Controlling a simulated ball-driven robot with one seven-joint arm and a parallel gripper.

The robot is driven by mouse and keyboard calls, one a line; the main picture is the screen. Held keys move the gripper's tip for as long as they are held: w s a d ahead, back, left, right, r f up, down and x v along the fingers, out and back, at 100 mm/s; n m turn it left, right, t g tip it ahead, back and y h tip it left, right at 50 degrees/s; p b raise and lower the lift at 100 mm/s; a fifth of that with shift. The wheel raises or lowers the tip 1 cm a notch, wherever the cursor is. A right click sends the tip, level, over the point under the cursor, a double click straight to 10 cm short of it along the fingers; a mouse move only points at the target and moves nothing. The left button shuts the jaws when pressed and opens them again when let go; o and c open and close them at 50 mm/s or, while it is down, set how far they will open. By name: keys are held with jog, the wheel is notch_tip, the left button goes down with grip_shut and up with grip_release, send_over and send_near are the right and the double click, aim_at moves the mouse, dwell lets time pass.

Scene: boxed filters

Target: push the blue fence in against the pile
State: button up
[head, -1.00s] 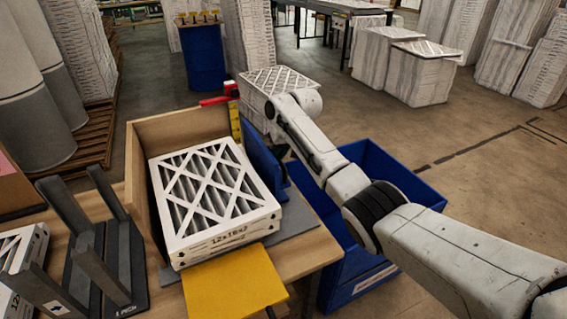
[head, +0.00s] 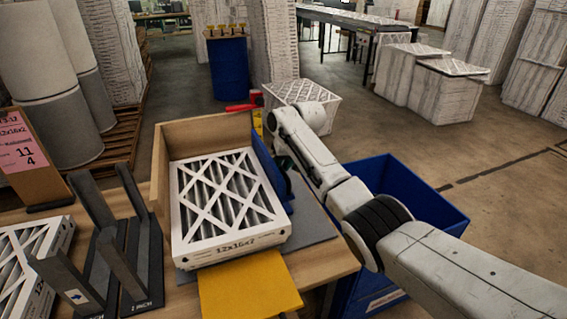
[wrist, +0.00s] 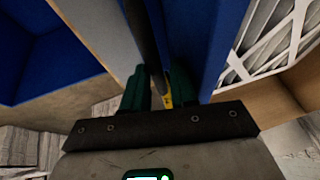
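The pile of white-framed filters (head: 228,205) sits in a wooden corner box on the bench, its front marked 12x16x2. The blue fence (head: 270,172) stands upright along the pile's right side; any small gap between them is hard to see. In the wrist view the fence (wrist: 222,40) rises just right of my gripper (wrist: 160,92), with the filter face (wrist: 270,35) beyond it. The two dark green fingers are slightly apart with nothing held between them. The right finger is close beside the fence; I cannot tell if it touches. In the head view my arm and the fence mostly hide the gripper.
Wooden walls (head: 205,135) stand behind and left of the pile. A yellow plate (head: 248,288) lies in front. A blue bin (head: 415,190) stands right of the bench, under my arm. A dark slotted rack (head: 125,255) and another filter stack (head: 30,262) are at left.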

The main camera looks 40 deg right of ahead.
jog(key=shift+a+r, duration=0.1)
jog(key=shift+a, duration=0.05)
jog(key=v, duration=1)
jog(key=shift+r+b, duration=0.25)
jog(key=shift+b, duration=0.15)
jog(key=shift+s, duration=0.15)
